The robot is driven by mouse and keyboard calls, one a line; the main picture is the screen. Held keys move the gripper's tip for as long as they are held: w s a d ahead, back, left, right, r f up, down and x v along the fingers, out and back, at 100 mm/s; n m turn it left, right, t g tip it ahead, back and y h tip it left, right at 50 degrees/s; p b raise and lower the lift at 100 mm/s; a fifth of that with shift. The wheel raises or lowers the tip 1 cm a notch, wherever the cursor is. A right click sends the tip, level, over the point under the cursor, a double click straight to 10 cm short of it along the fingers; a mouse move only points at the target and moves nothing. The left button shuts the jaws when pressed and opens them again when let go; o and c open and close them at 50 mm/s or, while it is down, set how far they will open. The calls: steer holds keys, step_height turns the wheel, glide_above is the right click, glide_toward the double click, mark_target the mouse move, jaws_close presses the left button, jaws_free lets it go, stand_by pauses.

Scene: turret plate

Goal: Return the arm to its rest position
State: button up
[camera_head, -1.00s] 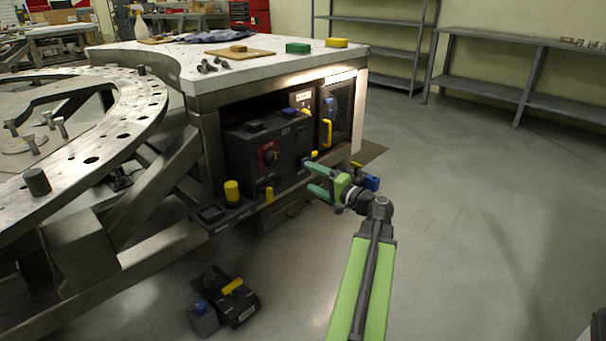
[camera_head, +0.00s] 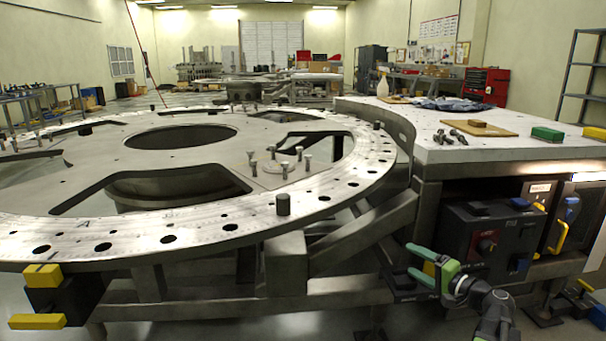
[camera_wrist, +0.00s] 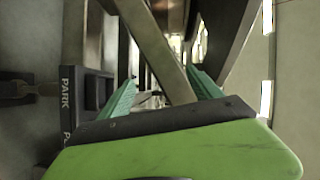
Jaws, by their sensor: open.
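My green gripper (camera_head: 418,268) is at the lower right of the head view, in front of the dark control box under the white-topped bench. Its two fingers are apart and nothing is between them. In the wrist view the two teal fingers (camera_wrist: 160,90) point ahead, spread wide, with slanted metal frame beams beyond them. My dark wrist joint shows at the bottom right of the head view; the rest of my arm is out of the picture.
The large round turret plate (camera_head: 75,226) fills the left and middle on metal supports. The bench top (camera_head: 465,150) holds a wooden board and a green block (camera_head: 547,134). A dark panel marked PARK (camera_wrist: 75,110) stands close at left in the wrist view.

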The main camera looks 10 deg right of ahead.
steer(key=w+a+f+n+g+y+p, duration=0.15)
steer(key=a+f+n+g, duration=0.25)
steer(key=a, duration=1)
steer(key=w+a+f+n+g+y, duration=0.1)
steer(key=a+f+n+g+y, duration=0.2)
steer(key=a, duration=1.2)
steer(key=s+a+f+n+g+h+p, duration=0.1)
steer(key=s+a+f+n+g+h, duration=0.4)
steer(key=s+a+f+g+h, duration=0.35)
steer(key=s+d+h+p, duration=0.2)
steer(key=s+d+p, duration=0.1)
steer(key=d, duration=0.5)
step_height(320, 180, up, 35)
steer(key=p, duration=3.5)
steer(key=shift+s+a+m, duration=0.15)
steer(key=shift+m, duration=0.25)
